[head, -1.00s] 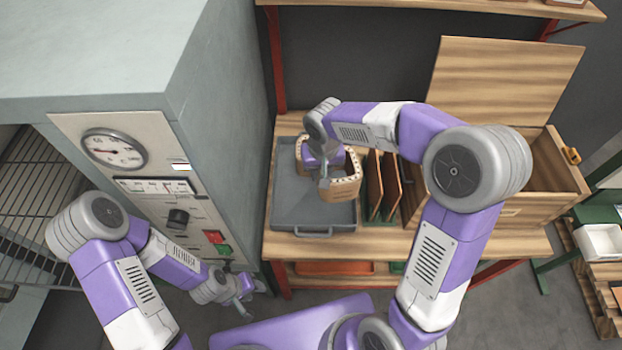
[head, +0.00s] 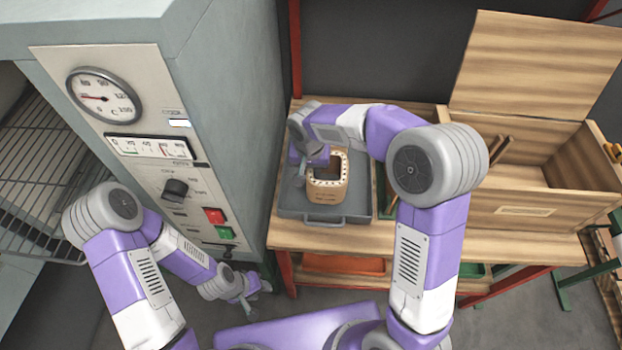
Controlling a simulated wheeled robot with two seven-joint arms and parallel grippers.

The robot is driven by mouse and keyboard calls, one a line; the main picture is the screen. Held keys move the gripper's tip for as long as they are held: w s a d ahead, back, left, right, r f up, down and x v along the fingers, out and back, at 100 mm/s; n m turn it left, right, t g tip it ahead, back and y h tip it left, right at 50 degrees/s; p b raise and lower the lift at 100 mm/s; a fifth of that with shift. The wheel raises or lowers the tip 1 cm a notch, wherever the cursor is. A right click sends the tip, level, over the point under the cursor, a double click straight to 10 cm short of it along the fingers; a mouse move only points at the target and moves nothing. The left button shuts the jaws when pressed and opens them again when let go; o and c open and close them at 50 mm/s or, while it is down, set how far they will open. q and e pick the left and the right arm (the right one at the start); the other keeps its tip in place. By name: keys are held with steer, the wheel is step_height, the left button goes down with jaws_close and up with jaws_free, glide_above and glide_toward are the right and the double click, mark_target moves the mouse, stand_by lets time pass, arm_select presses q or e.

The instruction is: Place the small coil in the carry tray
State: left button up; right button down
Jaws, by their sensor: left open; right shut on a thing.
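The small coil (head: 327,190) is a tan, rounded block with a dark opening in its top and pale dots around the rim. It appears upright, over or in the grey carry tray (head: 350,215); I cannot tell whether it touches the tray floor. My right gripper (head: 316,166) is shut on the coil's left wall, with the fingertips partly hidden by the wrist and coil. My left gripper (head: 248,298) is open and empty, low beside the oven's front, away from the tray.
The carry tray stands on a wooden bench (head: 400,238). An open wooden chest (head: 530,205) with a raised lid is to the right. A grey oven (head: 225,120) with a gauge and buttons stands close on the left. An orange bin (head: 342,264) sits below the bench top.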

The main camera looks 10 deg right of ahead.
steer(key=shift+f+b, duration=0.4)
steer(key=shift+f, duration=1.4)
steer(key=shift+f, duration=0.15)
steer(key=c, duration=0.9)
jaws_free()
steer(key=shift+r, duration=0.2)
steer(key=r+p, duration=0.1)
steer(key=r, duration=0.3)
steer(key=s+r+p, duration=0.1)
steer(key=r, duration=0.3)
steer(key=r+p, duration=0.1)
steer(key=r, duration=0.2)
steer(key=shift+s+a+r, duration=0.2)
steer(key=shift+r, duration=0.2)
